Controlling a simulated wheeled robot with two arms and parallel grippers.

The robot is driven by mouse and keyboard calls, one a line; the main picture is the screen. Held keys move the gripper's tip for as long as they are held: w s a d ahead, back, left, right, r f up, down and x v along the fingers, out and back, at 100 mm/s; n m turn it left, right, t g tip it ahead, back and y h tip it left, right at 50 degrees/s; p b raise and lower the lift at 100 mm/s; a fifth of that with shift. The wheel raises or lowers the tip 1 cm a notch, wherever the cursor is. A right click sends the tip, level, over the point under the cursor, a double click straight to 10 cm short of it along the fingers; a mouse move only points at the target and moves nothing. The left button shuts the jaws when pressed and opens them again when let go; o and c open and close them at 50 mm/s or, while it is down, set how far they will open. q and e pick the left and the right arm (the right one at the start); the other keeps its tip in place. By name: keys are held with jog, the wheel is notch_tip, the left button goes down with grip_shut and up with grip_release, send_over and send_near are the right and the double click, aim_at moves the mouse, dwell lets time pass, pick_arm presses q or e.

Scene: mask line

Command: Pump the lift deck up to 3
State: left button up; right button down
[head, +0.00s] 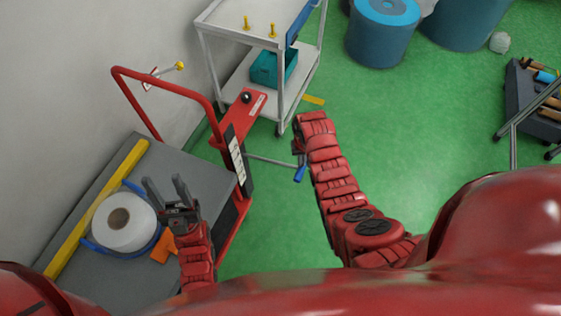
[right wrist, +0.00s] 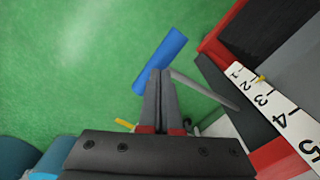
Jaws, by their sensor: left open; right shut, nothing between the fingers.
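The red lift cart has a grey deck (head: 193,172) at the left. Its white number scale (head: 237,157) also shows in the right wrist view (right wrist: 268,103). There, a small yellow pointer (right wrist: 260,78) lies near the 2; the slant makes the exact reading unsure. A grey lever ends in a blue pedal (head: 300,173), also seen in the right wrist view (right wrist: 165,55). My right gripper (right wrist: 160,72) is shut and empty, its tips overlapping the pedal in that view; I cannot tell whether they touch. My left gripper (head: 165,182) is open above the deck.
A white roll (head: 122,222) in a blue holder, an orange piece (head: 164,248) and a yellow strip (head: 97,206) lie on the deck. A white trolley (head: 237,84) stands behind the cart. Green floor is clear at the middle right. Blue drums (head: 381,35) stand behind.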

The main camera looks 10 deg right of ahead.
jog(key=shift+f, duration=0.1)
dwell(0.3)
notch_tip(320, 180, down, 14)
jog(key=b, duration=1.1)
jog(key=shift+w+a, duration=0.25)
jog(key=shift+a, duration=0.15)
dwell(0.4)
jog(key=r+p, duration=0.3)
jog(key=r, duration=0.1)
jog(key=r+p, duration=0.3)
jog(key=r, duration=0.2)
jog(key=d+r+p, duration=0.1)
jog(key=r+p, duration=0.2)
jog(key=r, duration=0.1)
jog(key=shift+s+r, duration=0.25)
jog(key=shift+r, duration=0.1)
jog(key=shift+r+p, duration=0.3)
jog(key=shift+p, duration=0.05)
jog(key=shift+r, duration=0.1)
